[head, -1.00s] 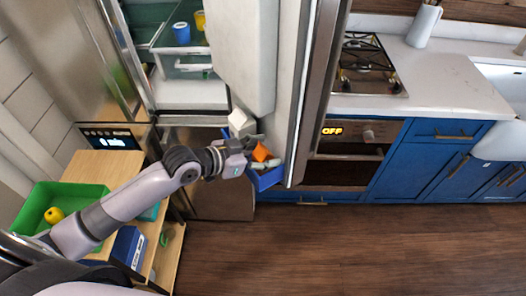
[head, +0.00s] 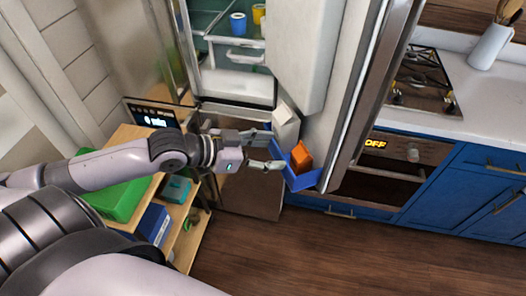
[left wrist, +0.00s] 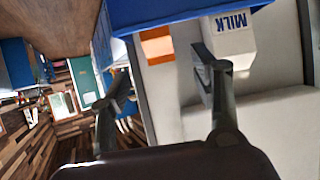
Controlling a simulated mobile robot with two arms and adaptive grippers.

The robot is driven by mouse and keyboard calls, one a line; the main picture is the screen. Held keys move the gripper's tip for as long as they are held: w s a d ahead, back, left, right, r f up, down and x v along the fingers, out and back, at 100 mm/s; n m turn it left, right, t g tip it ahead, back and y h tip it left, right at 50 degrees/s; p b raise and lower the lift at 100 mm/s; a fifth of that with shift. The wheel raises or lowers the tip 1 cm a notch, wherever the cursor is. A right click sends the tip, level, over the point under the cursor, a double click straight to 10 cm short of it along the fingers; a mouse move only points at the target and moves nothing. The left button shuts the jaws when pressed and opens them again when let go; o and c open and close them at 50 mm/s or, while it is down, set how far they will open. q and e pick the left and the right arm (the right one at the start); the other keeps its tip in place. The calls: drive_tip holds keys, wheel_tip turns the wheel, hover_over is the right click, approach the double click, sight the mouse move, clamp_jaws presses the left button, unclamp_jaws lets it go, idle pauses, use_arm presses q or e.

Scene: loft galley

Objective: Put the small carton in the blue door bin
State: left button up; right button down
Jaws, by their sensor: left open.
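An orange small carton (head: 301,156) sits in the blue door bin (head: 304,182) on the open fridge door, tilted in the head view. In the left wrist view the orange carton (left wrist: 157,46) shows beside the edge of the blue bin (left wrist: 180,14). My left gripper (head: 274,150) is open at the left side of the bin, its fingers apart and empty, left of the orange carton. Its fingers (left wrist: 160,75) also show spread in the left wrist view. My right gripper is not in view.
A white carton (head: 285,123) marked MILK stands just behind the orange one; it also shows in the left wrist view (left wrist: 228,38). The open fridge door (head: 345,110) stands right of the bin. A green bin (head: 118,198) sits on the wooden shelf unit at left.

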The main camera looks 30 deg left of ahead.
use_arm(q)
drive_tip(key=shift+s+a+r, duration=0.35)
drive_tip(key=shift+s, duration=0.2)
